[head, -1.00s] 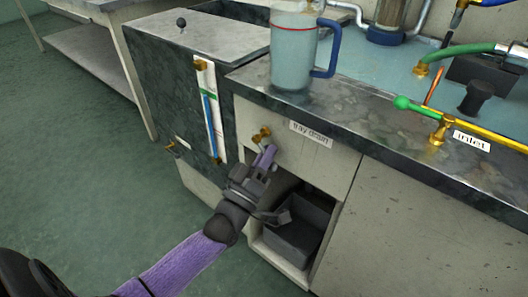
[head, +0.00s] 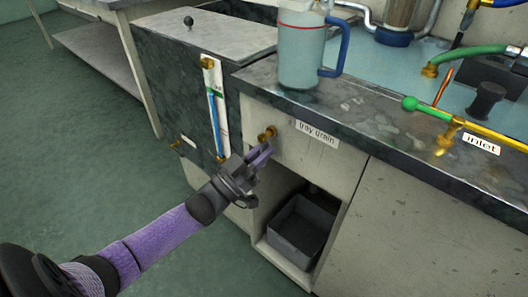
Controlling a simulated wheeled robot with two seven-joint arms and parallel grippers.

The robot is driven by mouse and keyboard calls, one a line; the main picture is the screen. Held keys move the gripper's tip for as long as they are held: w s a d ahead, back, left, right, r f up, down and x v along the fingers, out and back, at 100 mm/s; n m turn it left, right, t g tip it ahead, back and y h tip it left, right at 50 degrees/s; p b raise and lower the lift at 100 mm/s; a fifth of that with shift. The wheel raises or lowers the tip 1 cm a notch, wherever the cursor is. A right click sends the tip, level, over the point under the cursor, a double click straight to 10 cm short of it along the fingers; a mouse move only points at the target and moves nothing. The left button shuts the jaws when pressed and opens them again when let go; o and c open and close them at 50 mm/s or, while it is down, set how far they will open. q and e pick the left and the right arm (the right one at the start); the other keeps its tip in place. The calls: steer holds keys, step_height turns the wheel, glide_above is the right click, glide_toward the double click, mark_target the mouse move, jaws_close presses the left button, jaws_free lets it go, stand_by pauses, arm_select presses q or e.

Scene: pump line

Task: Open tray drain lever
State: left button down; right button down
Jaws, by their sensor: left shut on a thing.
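The brass tray drain valve (head: 267,134) sticks out of the cabinet front, just left of the "tray drain" label (head: 317,133). My right gripper is not in view.
A dark grey bin (head: 300,228) sits in the open bay below the valve. A jug with a blue handle (head: 305,52) stands on the counter above. A tank with a sight gauge (head: 213,105) stands at the left.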

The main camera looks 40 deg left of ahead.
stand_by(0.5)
arm_select(q)
steer(key=c, duration=0.7)
jaws_free()
steer(key=shift+s+a+f, duration=0.1)
steer(key=shift+s+a, duration=0.1)
steer(key=shift+s, duration=0.2)
steer(key=p+v, duration=0.2)
steer(key=v, duration=0.7)
steer(key=shift+a, duration=0.1)
